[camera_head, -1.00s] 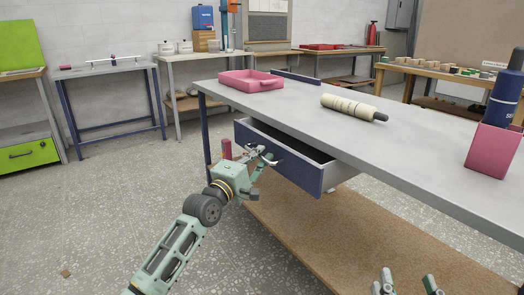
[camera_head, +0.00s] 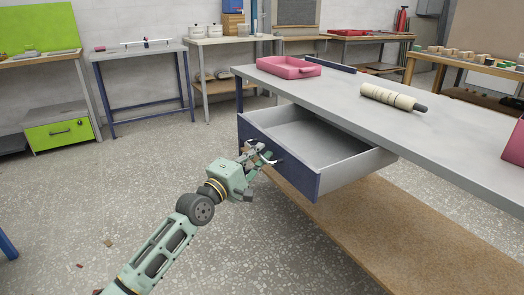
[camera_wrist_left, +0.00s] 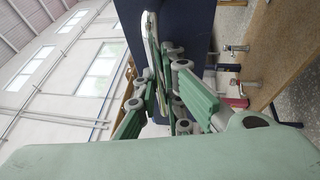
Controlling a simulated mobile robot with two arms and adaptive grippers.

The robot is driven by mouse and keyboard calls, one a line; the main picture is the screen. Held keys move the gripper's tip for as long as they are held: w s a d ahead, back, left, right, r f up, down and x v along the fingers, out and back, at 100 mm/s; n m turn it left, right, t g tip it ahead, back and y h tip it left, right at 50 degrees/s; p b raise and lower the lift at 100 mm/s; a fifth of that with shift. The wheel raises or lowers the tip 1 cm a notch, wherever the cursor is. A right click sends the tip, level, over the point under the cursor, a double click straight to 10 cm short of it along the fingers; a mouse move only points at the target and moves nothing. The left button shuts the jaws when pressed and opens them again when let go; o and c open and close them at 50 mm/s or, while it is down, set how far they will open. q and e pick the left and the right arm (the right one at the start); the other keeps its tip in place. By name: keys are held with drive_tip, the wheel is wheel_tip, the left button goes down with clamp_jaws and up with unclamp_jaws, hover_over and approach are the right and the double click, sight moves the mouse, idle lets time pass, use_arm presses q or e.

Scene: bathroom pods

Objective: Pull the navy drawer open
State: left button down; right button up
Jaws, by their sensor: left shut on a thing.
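The navy drawer (camera_head: 300,178) hangs under the grey workbench top and stands well out from it. Its grey inside shows from above and looks empty. My left gripper (camera_head: 260,156) is at the outer face of the navy front, shut on the drawer's handle. In the left wrist view the navy front (camera_wrist_left: 187,22) is close ahead, with the pale metal handle (camera_wrist_left: 151,45) running by the gripper's fingers (camera_wrist_left: 167,78). The fingers partly hide the grip. My right gripper is not in view.
On the workbench (camera_head: 455,160) are a pink tray (camera_head: 288,67) and a cream roller (camera_head: 390,97). A brown lower shelf (camera_head: 370,225) lies below the drawer. The speckled floor (camera_head: 150,170) to the left is mostly clear.

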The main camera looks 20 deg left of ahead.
use_arm(q)
drive_tip(key=c, duration=1.9)
unclamp_jaws()
drive_tip(key=shift+o, duration=0.2)
drive_tip(key=v, duration=1.2)
